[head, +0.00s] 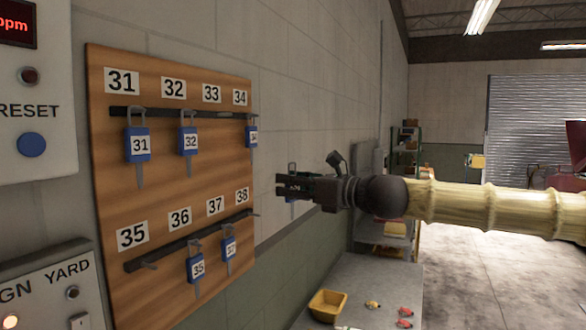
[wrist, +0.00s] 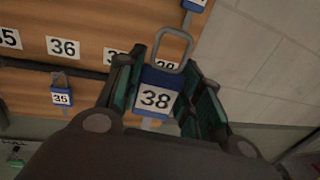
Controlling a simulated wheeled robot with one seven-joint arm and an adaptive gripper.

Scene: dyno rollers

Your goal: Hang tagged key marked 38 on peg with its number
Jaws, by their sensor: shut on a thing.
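My gripper (head: 283,186) is shut on the blue tagged key, to the right of the wooden key board (head: 180,180) and apart from it. In the wrist view the key's white label reads 38 (wrist: 155,98). The tag sits between my two fingers (wrist: 163,92), with its metal loop (wrist: 173,48) rising above them. In the head view the gripper mostly hides the key; the loop top (head: 292,167) shows. The number 38 label (head: 242,195) is at the right end of the lower row. The peg below it (head: 254,213) sticks out with no key visible on it.
Blue tagged keys 31 (head: 138,146), 32 (head: 189,142) and apparently 34 (head: 252,136) hang on the upper row. A bench (head: 360,285) with a yellow tray (head: 327,305) stands below.

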